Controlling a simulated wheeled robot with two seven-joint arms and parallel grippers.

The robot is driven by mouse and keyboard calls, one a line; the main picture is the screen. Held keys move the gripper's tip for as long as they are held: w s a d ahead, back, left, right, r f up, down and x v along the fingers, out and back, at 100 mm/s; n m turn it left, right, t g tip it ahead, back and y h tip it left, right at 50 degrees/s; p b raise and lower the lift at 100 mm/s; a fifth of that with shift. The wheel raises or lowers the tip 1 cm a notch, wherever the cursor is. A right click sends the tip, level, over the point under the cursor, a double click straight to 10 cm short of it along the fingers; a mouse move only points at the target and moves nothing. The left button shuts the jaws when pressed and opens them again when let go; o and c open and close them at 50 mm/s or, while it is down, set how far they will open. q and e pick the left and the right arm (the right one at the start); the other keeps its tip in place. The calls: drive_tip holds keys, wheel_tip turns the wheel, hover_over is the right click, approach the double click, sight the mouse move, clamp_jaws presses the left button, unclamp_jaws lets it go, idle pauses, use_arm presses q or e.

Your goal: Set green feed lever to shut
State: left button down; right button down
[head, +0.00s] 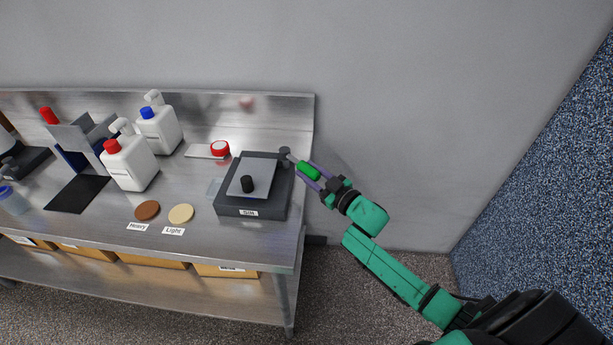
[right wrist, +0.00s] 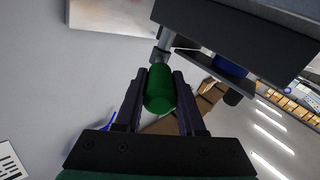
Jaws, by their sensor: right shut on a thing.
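The green feed lever (head: 309,170) sticks out from the right side of a dark box with a lid (head: 222,209) at the right end of the metal bench. My right gripper (head: 311,172) is shut on the green lever grip. In the right wrist view the green grip (right wrist: 160,90) sits between the two dark fingers (right wrist: 159,98), and its metal shaft (right wrist: 161,55) runs to the box. The box's label is too small to read for sure. My left gripper is not in view.
White pump bottles with red (head: 130,166) and blue (head: 160,131) caps stand left of the box. A brown disc (head: 147,210) and a cream disc (head: 181,214) lie near the front edge. A grey wall (head: 400,100) rises behind; the floor right of the bench is clear.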

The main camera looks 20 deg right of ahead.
idle(0.3)
drive_tip(key=c, duration=0.6)
unclamp_jaws()
drive_tip(key=shift+o, duration=0.5)
drive_tip(key=shift+a, duration=0.1)
